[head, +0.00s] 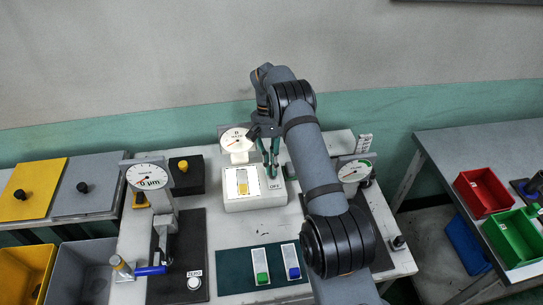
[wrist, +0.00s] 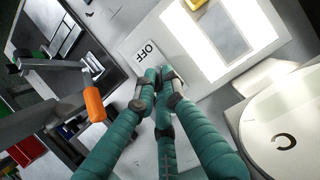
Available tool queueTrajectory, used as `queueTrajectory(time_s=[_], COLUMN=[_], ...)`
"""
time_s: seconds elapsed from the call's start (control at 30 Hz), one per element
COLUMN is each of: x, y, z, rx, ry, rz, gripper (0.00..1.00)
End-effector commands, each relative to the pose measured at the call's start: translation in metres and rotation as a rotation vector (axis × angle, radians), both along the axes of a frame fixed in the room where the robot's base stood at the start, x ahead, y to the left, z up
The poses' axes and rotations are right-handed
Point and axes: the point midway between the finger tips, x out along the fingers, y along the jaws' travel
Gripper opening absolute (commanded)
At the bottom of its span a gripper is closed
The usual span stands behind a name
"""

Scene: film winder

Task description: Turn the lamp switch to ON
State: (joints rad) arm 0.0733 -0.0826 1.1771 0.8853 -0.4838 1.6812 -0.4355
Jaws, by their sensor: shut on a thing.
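The light box (head: 256,204) is a white box at the middle of the bench, with a bright film panel (head: 243,182) on top. An OFF label (head: 274,187) sits on its right part; the label also shows in the wrist view (wrist: 147,52). My gripper (head: 271,174) reaches down over the box from behind, its teal fingers beside the label. In the wrist view the fingertips (wrist: 160,80) are closed together just below the OFF label, on the lamp switch. The fingertips hide the switch itself, so its angle cannot be told.
A round HAZE gauge (head: 236,140) stands close behind the box, left of my gripper. Another gauge (head: 148,177) stands at left and one (head: 355,171) at right. A dark green mat (head: 240,285) with two coloured samples lies in front.

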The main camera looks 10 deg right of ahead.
Motion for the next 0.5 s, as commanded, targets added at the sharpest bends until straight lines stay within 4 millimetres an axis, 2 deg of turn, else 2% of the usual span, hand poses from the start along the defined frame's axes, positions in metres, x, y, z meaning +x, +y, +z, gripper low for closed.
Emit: queueTrajectory(time_s=[0.03,0.5], x=[0.0034,0.002], y=[-0.0054,-0.0053], z=[0.0058,0.0006], rx=[-0.006,0.0], ry=[0.004,0.046], rz=[-0.002,-0.008], gripper=[0.0,0.0])
